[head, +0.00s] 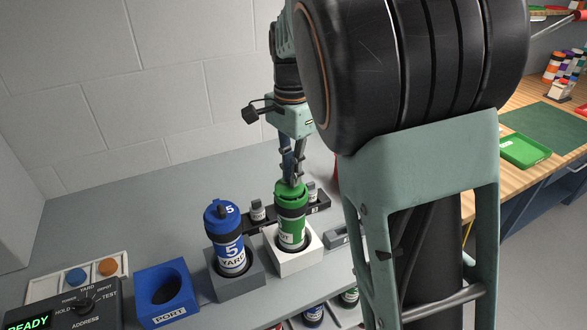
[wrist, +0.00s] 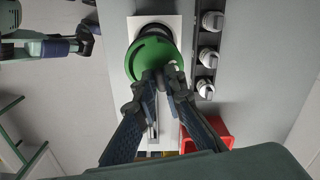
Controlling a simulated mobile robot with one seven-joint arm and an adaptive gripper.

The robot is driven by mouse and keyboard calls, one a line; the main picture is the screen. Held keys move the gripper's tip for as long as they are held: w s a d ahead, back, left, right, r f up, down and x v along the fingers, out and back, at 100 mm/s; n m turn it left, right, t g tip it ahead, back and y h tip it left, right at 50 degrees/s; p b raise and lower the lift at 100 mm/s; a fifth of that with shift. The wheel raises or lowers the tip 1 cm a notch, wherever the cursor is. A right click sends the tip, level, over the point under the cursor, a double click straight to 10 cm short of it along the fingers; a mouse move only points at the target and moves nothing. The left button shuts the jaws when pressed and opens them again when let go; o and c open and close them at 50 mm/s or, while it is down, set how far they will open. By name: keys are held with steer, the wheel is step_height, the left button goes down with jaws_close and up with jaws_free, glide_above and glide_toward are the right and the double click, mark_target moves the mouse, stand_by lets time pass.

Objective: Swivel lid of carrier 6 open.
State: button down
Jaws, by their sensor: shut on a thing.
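The green carrier (head: 291,224) stands upright in a white square holder (head: 307,260) on the grey bench. Its label is turned partly away and I cannot read a 6 on it. Its green lid (head: 286,188) is on top, and it also shows in the wrist view as a green disc (wrist: 148,54). My gripper (head: 293,181) points down onto the lid. In the wrist view my fingertips (wrist: 165,76) are closed at the lid's near edge, and they hide the part they grip. I cannot tell how far the lid is turned.
A blue carrier marked 5 (head: 231,245) stands close left in a grey holder (head: 238,285). Further left are a blue PORT block (head: 165,290) and a control box reading READY (head: 75,305). A dark rack with small knobs (wrist: 208,55) stands beside the green carrier. A red bin (wrist: 215,128) is near.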

mark_target(280, 180)
steer(key=n, duration=0.2)
steer(key=w+a+n+p, duration=0.1)
steer(key=n, duration=0.2)
steer(key=shift+w+a+r+n+p, duration=0.1)
steer(key=shift+w+a+n+p, duration=0.1)
steer(key=shift+a+n+p, duration=0.15)
steer(key=shift+w+a+n+p, duration=0.15)
steer(key=shift+a+n+p, duration=0.25)
steer(key=shift+n, duration=0.85)
steer(key=a+n, duration=0.1)
steer(key=n, duration=0.4)
steer(key=s+a+n+p, duration=0.1)
steer(key=a+n, duration=0.1)
steer(key=n, duration=0.3)
steer(key=s+a+n, duration=0.1)
steer(key=a+n, duration=0.1)
steer(key=n, duration=0.3)
steer(key=shift+s, duration=0.2)
steer(key=c, duration=2)
jaws_free()
steer(key=shift+p, duration=0.3)
